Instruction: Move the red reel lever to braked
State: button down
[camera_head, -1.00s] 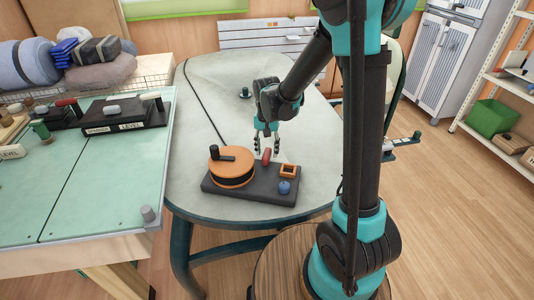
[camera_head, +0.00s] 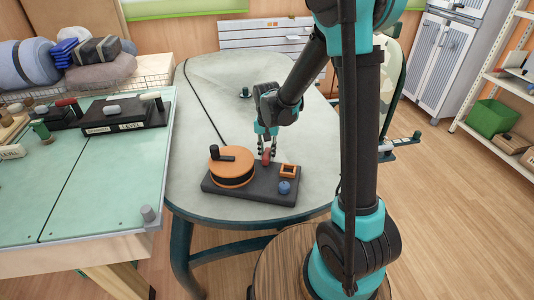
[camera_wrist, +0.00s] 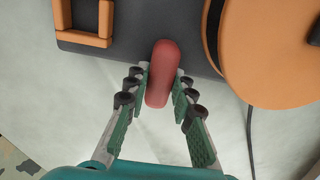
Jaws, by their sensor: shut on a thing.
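The red lever (camera_head: 267,154) stands on the dark base of the reel unit (camera_head: 243,193), between the orange reel (camera_head: 232,166) and a small orange frame (camera_head: 288,170). In the wrist view the red lever (camera_wrist: 163,72) is a rounded red handle at the base's edge. My gripper (camera_head: 266,150) is at the lever from the far side of the unit. In the wrist view my gripper (camera_wrist: 161,95) has its fingertips on both sides of the handle, shut on it. The lever's foot and any position marks are hidden.
A blue knob (camera_head: 284,187) sits on the base's right front. A dark rope (camera_head: 204,108) runs across the grey table (camera_head: 205,80) to the reel. A green-topped bench (camera_head: 90,190) stands on the left. The table beyond the unit is mostly clear.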

jog(key=shift+a, duration=0.1)
jog(key=n, duration=0.3)
jog(key=a+n, duration=0.1)
jog(key=n, duration=0.1)
jog(key=shift+a+n, duration=0.1)
jog(key=shift+n, duration=0.3)
jog(key=n, duration=0.3)
jog(key=a+n, duration=0.1)
jog(key=n, duration=0.1)
jog(key=shift+s+n, duration=0.3)
dwell(0.4)
jog(key=c, duration=1.3)
grip_release()
jog(key=shift+r, duration=0.1)
jog(key=shift+r, duration=3.95)
